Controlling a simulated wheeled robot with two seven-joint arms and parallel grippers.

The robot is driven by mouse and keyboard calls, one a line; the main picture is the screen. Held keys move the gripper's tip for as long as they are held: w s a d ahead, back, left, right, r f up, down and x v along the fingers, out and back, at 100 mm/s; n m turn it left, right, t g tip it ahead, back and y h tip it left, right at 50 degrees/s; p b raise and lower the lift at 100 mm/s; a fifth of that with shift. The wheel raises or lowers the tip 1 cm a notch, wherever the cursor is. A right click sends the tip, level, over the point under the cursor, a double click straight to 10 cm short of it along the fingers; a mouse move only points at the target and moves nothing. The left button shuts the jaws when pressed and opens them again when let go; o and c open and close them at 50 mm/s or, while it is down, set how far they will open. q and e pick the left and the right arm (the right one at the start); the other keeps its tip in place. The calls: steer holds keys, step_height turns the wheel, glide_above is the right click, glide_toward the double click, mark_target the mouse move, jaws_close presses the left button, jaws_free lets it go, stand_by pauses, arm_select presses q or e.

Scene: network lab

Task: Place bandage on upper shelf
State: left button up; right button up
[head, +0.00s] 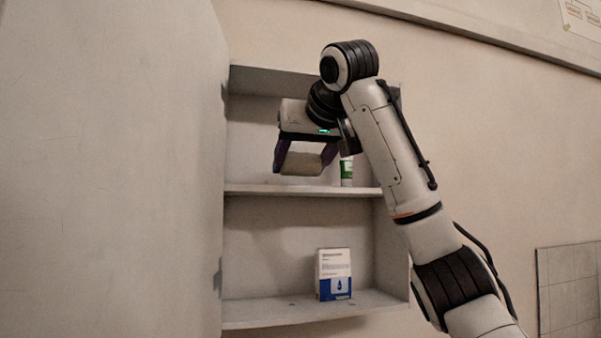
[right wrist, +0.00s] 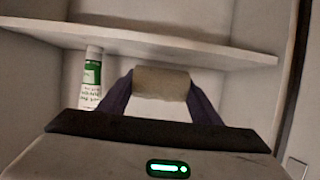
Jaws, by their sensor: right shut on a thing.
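The bandage (head: 301,164) is a beige roll. My right gripper (head: 304,160) is shut on it, with a dark purple finger at each end. It holds the roll in the upper compartment of an open wall cabinet, in front of the back wall and a little above the upper shelf (head: 290,190). A gap shows between roll and shelf in the head view. The right wrist view also shows the bandage (right wrist: 161,84) between the fingers (right wrist: 160,92). My left gripper is in neither view.
A green and white tube (head: 346,172) stands on the upper shelf, right of the bandage and partly behind my arm. A white and blue box (head: 334,274) stands on the lower shelf (head: 262,312). The upper shelf's left part is clear. A large pale panel (head: 110,170) borders the cabinet's left side.

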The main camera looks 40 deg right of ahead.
step_height(320, 180, down, 2)
steer(key=shift+d, duration=0.1)
steer(key=shift+f, duration=0.1)
steer(key=o, duration=1)
steer(key=shift+o, duration=0.2)
